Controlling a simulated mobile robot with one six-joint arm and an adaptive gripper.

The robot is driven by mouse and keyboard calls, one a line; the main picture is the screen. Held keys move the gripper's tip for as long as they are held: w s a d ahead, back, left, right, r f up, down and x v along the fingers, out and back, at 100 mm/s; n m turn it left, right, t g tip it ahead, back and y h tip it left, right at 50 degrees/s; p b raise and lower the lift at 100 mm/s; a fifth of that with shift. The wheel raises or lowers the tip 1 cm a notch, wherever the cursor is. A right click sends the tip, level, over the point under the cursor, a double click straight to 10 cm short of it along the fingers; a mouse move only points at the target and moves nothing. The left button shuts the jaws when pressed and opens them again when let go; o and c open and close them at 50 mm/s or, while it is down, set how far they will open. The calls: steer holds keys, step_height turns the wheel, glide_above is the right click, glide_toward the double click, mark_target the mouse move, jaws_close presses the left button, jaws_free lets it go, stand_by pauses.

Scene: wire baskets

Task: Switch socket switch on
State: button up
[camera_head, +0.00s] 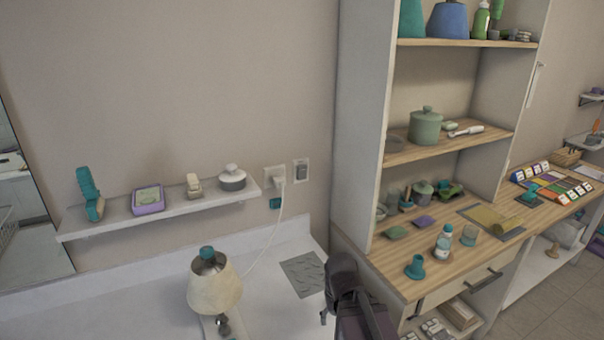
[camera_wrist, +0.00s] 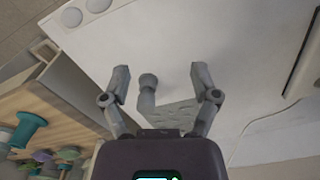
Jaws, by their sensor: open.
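A white wall socket (camera_head: 275,178) with a plug and white cord in it is on the wall right of the shelf. A switch plate (camera_head: 300,171) with a grey rocker is just right of it. Its on or off position is too small to tell. My gripper (camera_head: 338,295) is low at the front, below and right of both plates and apart from them. In the wrist view my gripper (camera_wrist: 161,76) has its two fingers spread with nothing held. The socket and switch do not show in the wrist view.
A lamp (camera_head: 214,285) stands on the white counter near a grey patterned mat (camera_head: 303,273). A wall shelf (camera_head: 165,207) holds several items. A tall shelf unit (camera_head: 362,130) rises close on the right. The cord (camera_head: 265,248) hangs to the counter. The wrist view shows a grey stalk-like item (camera_wrist: 147,92).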

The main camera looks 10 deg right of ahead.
steer(key=shift+w+d, duration=0.1)
steer(key=shift+w, duration=0.15)
steer(key=c, duration=0.7)
steer(key=shift+w+d+f+t, duration=0.1)
steer(key=shift+w+d+t, duration=0.05)
steer(key=shift+w+t, duration=0.15)
jaws_close()
steer(key=w+d+t, duration=0.1)
steer(key=w, duration=0.2)
steer(key=w+d+m+t+h+b, duration=0.1)
steer(key=w, duration=0.2)
steer(key=w+d+m+t+h+b, duration=0.1)
steer(key=w+t, duration=0.1)
steer(key=w, duration=0.2)
steer(key=shift+d, duration=0.35)
steer(key=w+d+r+t+b, duration=0.2)
steer(key=w+r+t, duration=0.35)
steer(key=w, duration=0.35)
steer(key=w+d+r+t+b, duration=0.1)
steer(key=w+r+t+b, duration=0.1)
steer(key=w+r+t, duration=0.5)
steer(key=w+a+r+n+t+y+b, duration=0.3)
steer(key=w+a+n+t+y, duration=0.1)
steer(key=y, duration=0.4)
steer(key=shift+w+a+r+n+y, duration=0.2)
steer(key=shift+w+a+n+y, duration=0.2)
steer(key=shift+w+a+n, duration=0.7)
steer(key=shift+w+d+m, duration=0.1)
steer(key=shift+w+m, duration=0.05)
steer(key=shift+m, duration=0.15)
